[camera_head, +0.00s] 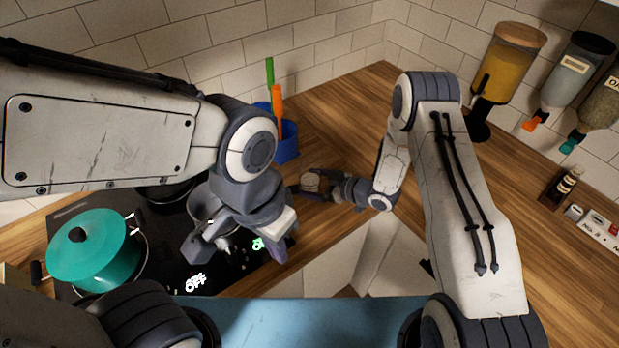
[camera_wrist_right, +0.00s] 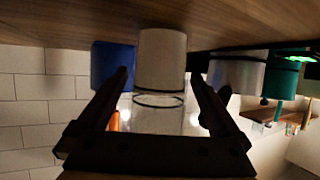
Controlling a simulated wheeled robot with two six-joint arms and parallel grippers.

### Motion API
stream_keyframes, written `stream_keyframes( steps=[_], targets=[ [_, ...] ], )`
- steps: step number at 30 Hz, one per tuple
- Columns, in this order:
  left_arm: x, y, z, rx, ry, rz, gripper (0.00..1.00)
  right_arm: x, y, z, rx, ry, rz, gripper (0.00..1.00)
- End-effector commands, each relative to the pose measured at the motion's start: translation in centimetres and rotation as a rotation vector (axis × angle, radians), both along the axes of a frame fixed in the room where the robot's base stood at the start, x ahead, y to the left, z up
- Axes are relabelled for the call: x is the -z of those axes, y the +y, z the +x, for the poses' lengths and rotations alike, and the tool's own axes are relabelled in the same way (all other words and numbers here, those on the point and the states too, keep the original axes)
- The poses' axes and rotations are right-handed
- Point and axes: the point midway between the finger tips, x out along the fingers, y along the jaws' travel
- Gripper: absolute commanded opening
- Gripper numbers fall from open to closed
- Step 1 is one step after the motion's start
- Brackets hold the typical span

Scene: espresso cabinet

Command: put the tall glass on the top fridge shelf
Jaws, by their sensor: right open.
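The tall glass (camera_wrist_right: 160,58) stands on the wooden counter in the right wrist view, which is upside down. It looks pale at its base end and clear towards its rim, with dark rings around it. My right gripper (camera_wrist_right: 160,76) is open, with one finger on each side of the glass; I cannot tell whether they touch it. In the head view my right gripper (camera_head: 314,186) is low over the counter and mostly hides the glass. My left gripper (camera_head: 238,246) is open and empty above the stove. The fridge shelf is not in view.
A blue utensil holder (camera_head: 288,146) stands close behind the glass. A teal pot (camera_head: 90,250) and a grey pot (camera_head: 205,205) are on the black stove (camera_head: 190,283). Dispensers (camera_head: 508,60) and a small bottle (camera_head: 566,184) are at the right. The back corner counter is clear.

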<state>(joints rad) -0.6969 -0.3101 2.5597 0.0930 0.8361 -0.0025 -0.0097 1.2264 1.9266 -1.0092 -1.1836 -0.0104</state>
Motion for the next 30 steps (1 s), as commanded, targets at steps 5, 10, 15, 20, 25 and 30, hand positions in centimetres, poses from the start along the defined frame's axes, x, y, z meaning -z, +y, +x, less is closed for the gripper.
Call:
stream_keyframes(
  steps=[5, 10, 15, 20, 25, 30],
  targets=[
    [0.01, 0.01, -0.02, 0.0, 0.001, 0.001, 0.0, 0.12, 0.14, 0.12, 0.001, 0.0, 0.0, 1.0],
    [0.01, 0.01, -0.02, 0.0, 0.001, 0.001, 0.0, 0.11, 0.12, 0.11, 0.001, 0.0, 0.0, 0.62],
    [0.0, 0.01, -0.02, 0.0, 0.001, 0.001, 0.0, 0.03, 0.12, 0.14, 0.001, -0.001, 0.002, 0.0],
    [0.0, 0.01, -0.02, 0.0, 0.001, 0.001, 0.0, 0.02, 0.11, 0.15, 0.001, -0.002, 0.001, 0.0],
    [0.07, 0.01, -0.01, 0.0, 0.001, 0.001, 0.0, -0.09, 0.1, 0.16, 0.001, -0.002, 0.001, 0.0],
    [0.37, 0.01, -0.01, -0.001, 0.001, 0.001, 0.0, -0.63, 0.1, 0.19, 0.001, -0.003, 0.002, 0.0]
  ],
)
